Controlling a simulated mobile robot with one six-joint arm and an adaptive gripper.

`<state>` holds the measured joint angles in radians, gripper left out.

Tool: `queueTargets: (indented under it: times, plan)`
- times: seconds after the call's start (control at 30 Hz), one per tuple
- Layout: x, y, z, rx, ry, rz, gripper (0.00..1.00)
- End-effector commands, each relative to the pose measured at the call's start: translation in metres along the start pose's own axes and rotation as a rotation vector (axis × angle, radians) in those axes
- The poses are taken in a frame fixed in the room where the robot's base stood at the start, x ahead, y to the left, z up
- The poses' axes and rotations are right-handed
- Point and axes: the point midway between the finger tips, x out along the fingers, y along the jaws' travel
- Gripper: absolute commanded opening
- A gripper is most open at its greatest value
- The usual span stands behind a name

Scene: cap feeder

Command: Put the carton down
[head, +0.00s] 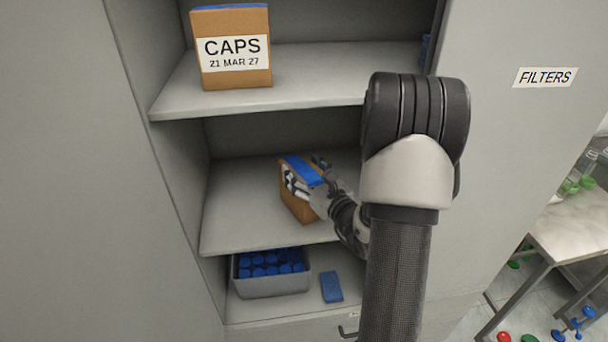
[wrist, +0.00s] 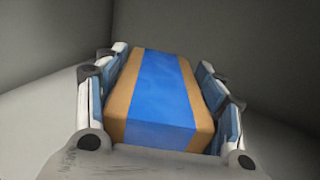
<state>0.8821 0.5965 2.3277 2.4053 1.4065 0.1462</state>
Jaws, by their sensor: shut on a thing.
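The carton (head: 297,206) is a brown box with a blue stripe on its top. In the head view it is at the middle shelf (head: 240,233) of the open cabinet, slightly turned. My gripper (head: 304,178) is shut on it, with a finger along either side. In the wrist view the carton (wrist: 165,95) fills the space between the two fingers. Its underside is hidden, so I cannot tell whether it touches the shelf.
Another carton labelled CAPS (head: 235,75) stands on the upper shelf (head: 165,101). Below are a grey bin (head: 270,286) of blue caps and a blue block (head: 331,287). The middle shelf is clear left of the carton. A door labelled FILTERS (head: 520,130) is at right.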

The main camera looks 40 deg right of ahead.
Motion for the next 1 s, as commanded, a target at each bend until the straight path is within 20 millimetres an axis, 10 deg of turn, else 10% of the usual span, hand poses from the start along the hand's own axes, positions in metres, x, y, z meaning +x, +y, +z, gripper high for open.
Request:
queueTargets:
  times: [0.33,0.37,1.0]
  plan:
    - [0.0003,-0.0002,-0.0022,-0.002,-0.005,0.0,0.02]
    - [0.0001,0.0,-0.0033,-0.001,-0.002,0.0,0.63]
    - [0.0002,0.0,-0.002,-0.001,-0.003,0.0,0.89]
